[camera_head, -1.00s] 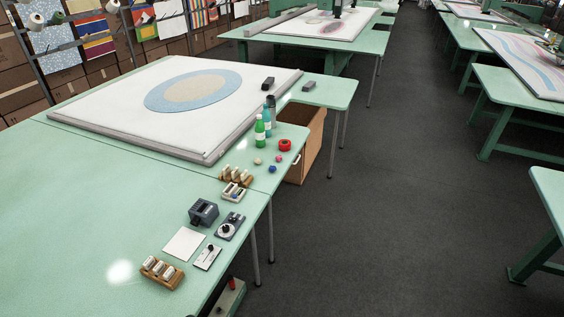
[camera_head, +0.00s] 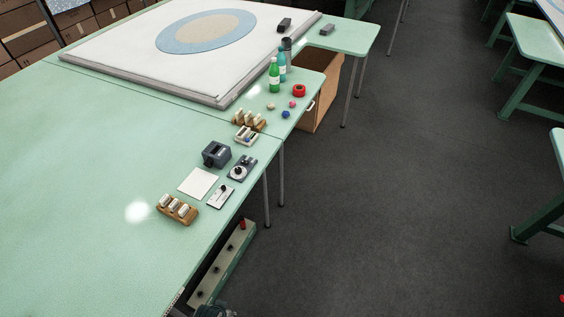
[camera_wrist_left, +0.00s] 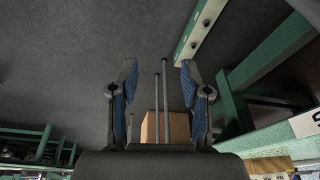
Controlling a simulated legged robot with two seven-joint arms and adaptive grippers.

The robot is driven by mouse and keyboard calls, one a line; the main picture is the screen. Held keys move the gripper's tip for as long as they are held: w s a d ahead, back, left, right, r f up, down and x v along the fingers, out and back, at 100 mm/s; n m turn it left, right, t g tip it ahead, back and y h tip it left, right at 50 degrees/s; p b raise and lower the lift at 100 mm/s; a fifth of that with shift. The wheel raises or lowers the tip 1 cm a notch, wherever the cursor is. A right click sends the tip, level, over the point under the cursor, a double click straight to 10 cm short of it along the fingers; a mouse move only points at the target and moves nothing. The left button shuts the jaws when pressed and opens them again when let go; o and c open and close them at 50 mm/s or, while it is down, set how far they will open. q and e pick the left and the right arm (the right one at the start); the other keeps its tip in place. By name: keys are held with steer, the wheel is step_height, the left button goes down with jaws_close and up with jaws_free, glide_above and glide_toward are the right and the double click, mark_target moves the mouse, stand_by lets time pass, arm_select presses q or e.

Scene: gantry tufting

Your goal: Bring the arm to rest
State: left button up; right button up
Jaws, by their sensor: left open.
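My left gripper (camera_wrist_left: 158,85) shows in the left wrist view with its two blue-padded fingers apart. Nothing is between the fingers; behind them are dark floor, thin table legs (camera_wrist_left: 161,100) and a brown cabinet (camera_wrist_left: 161,127). In the head view a small dark part shows at the bottom edge below the table, and I cannot tell which part of the arm it is. My right gripper is in neither view. The green table (camera_head: 80,200) carries a white tufting frame (camera_head: 120,55) with a blue and beige oval.
Near the table's right edge stand a wooden spool rack (camera_head: 177,210), a dark box (camera_head: 216,154), a dial device (camera_head: 242,168), a green bottle (camera_head: 274,76) and a red roll (camera_head: 299,90). A long control strip (camera_head: 222,265) is below the edge. The dark floor (camera_head: 400,200) at right is open.

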arm_select(q)
steer(key=s+f+g, duration=0.1)
steer(key=s+f, duration=0.2)
steer(key=f, duration=0.7)
steer(key=s+f, duration=0.2)
steer(key=f, duration=0.8)
steer(key=s+a+f+g, duration=0.1)
steer(key=s+a+f, duration=0.2)
steer(key=s+f, duration=1)
steer(key=s, duration=0.3)
steer(key=shift+a, duration=0.2)
steer(key=shift+s, duration=0.1)
